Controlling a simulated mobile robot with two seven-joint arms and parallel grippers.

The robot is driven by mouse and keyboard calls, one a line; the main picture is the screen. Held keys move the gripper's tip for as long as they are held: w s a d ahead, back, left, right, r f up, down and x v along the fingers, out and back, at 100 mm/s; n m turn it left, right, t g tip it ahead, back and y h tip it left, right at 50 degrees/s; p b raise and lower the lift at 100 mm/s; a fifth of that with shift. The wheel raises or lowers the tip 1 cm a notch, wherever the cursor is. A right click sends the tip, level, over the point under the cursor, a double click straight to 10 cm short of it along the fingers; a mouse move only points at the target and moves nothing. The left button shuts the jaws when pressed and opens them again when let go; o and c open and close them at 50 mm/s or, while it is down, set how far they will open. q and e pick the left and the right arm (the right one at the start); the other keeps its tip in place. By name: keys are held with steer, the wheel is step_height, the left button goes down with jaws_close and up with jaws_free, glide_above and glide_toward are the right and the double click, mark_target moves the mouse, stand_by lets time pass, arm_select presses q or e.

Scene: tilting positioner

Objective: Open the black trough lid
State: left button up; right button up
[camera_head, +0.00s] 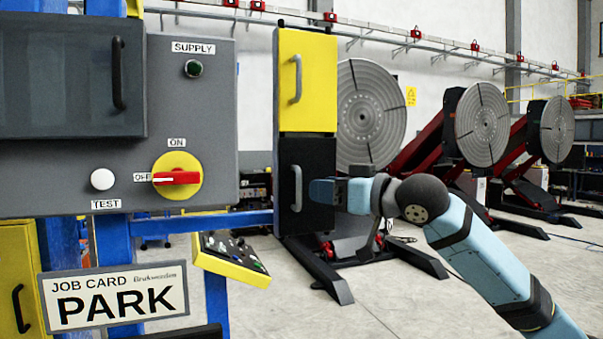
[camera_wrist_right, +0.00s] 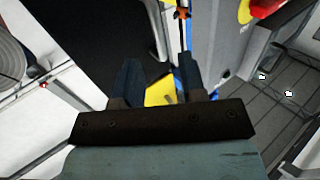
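The black lid (camera_head: 316,163) is a dark upright panel below a yellow one, with a grey vertical bar handle (camera_head: 297,188) on it. It looks shut. In the right wrist view the black surface (camera_wrist_right: 95,35) fills the upper left, with what looks like the grey handle (camera_wrist_right: 154,28) at its edge. My right gripper (camera_head: 318,191) is just right of the handle in the head view. Its two fingers stand apart in the right wrist view (camera_wrist_right: 160,80), with nothing visibly held between them. I cannot tell whether a fingertip touches the lid. My left gripper is not in view.
A grey control panel (camera_head: 120,180) with a red and yellow switch (camera_head: 178,177) stands at left. A yellow cover (camera_head: 308,80) is above the black lid. A yellow button box (camera_head: 232,258) juts out below.

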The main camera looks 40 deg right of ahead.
mark_target(303, 187)
steer(key=p+x, duration=0.1)
steer(key=x, duration=0.4)
steer(key=shift+w+a, duration=0.1)
steer(key=shift+w, duration=0.2)
jaws_close()
